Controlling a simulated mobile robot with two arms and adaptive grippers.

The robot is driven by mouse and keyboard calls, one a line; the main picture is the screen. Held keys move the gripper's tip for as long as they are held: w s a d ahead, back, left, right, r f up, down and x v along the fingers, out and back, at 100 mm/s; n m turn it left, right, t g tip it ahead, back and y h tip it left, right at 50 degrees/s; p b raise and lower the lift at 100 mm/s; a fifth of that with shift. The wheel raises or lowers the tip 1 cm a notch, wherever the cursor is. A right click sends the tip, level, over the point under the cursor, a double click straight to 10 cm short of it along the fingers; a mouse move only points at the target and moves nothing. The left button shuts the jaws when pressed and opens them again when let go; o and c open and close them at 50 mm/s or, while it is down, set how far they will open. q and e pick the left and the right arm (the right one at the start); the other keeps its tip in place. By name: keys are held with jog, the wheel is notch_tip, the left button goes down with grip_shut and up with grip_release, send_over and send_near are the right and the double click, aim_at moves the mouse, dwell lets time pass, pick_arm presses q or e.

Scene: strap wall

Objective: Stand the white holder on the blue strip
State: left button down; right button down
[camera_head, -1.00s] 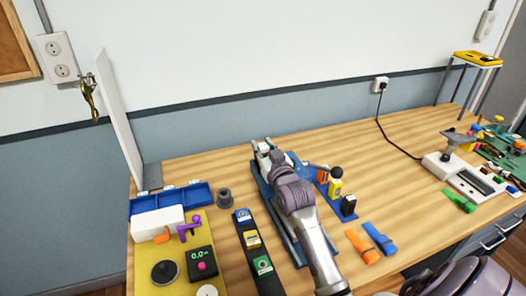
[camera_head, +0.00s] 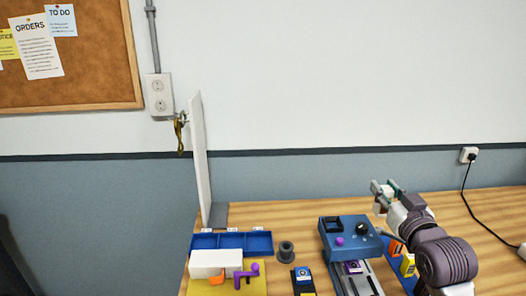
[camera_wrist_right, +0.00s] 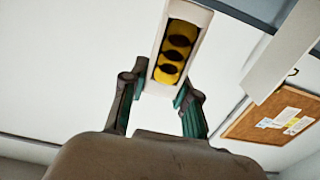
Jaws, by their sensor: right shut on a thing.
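My right gripper (camera_head: 384,193) is raised above the back of the bench in the head view, shut on the white holder. In the right wrist view the white holder (camera_wrist_right: 152,55) sits between the fingertips of the right gripper (camera_wrist_right: 160,90). It is a pale frame with a yellow insert bearing dark oval marks. In the head view the holder is small and mostly hidden by the fingers. The blue strip (camera_head: 409,283) lies on the bench below, partly hidden by my right arm. Orange (camera_head: 396,246) and yellow (camera_head: 407,266) holders stand on it. My left gripper is not in view.
A blue machine box (camera_head: 350,238) with a black knob stands left of the strip. A grey cup (camera_head: 286,252), a blue tray (camera_head: 232,243) and an upright white panel (camera_head: 200,160) are farther left. A power cord hangs from the wall outlet (camera_head: 468,155) at right.

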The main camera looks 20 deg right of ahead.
jog(key=s+a+f+n+y, duration=0.1)
jog(key=s+a+f+y, duration=0.15)
jog(key=a+f, duration=0.7)
jog(key=s+a+f+n+y, duration=0.2)
jog(key=s+a+f, duration=0.15)
jog(key=a, duration=1.05)
jog(key=s+f, duration=0.3)
jog(key=s, duration=0.4)
jog(key=shift+a+f, duration=0.25)
jog(key=shift+f, duration=0.15)
